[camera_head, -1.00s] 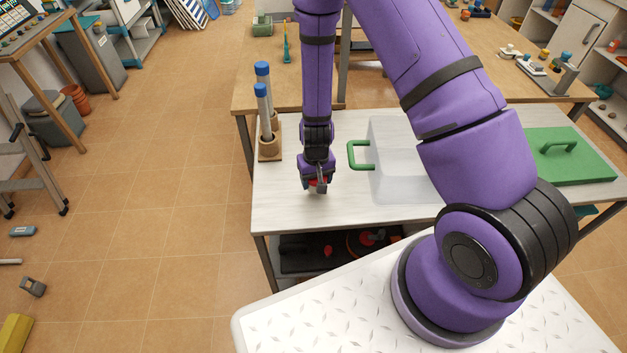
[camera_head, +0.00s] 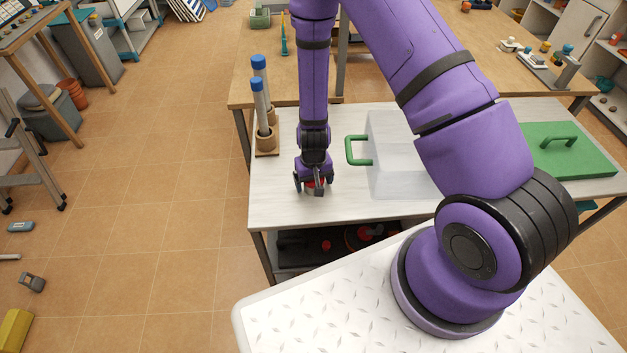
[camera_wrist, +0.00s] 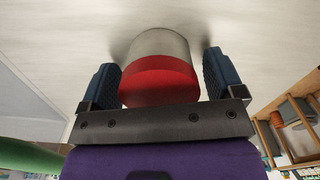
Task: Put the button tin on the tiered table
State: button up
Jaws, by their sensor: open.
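The button tin (camera_wrist: 160,82), round with a red band or lid and a pale body, sits between my fingers in the wrist view. In the head view only a small part of the tin (camera_head: 314,190) shows under my gripper (camera_head: 313,186), at the white-topped table (camera_head: 283,208). My gripper is open, with a dark finger on each side of the tin and a gap visible at the right finger. The table has a lower shelf under its top. Whether it is the tiered table I cannot tell.
Blue-capped tubes in a wooden holder (camera_head: 266,151) stand left of my gripper. A clear box (camera_head: 395,170) with a green handle (camera_head: 352,150) is close on the right. A green lid (camera_head: 570,155) lies farther right. Dark and red items fill the lower shelf.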

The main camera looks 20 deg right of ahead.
jog(key=s+d+r+t+y, duration=0.1)
jog(key=s+r, duration=0.1)
jog(key=r, duration=1.7)
jog(key=s+d+r+t+y, duration=0.1)
jog(key=r, duration=1.7)
jog(key=s+d+r+t+h, duration=0.1)
jog(key=s+d+r, duration=0.1)
jog(key=s+r, duration=0.6)
jog(key=s+d+r+n+t+h, duration=0.1)
jog(key=s+d+r+t, duration=0.1)
jog(key=s+r, duration=0.5)
jog(key=s+d, duration=0.1)
jog(key=s, duration=0.2)
jog(key=shift+s+r, duration=0.35)
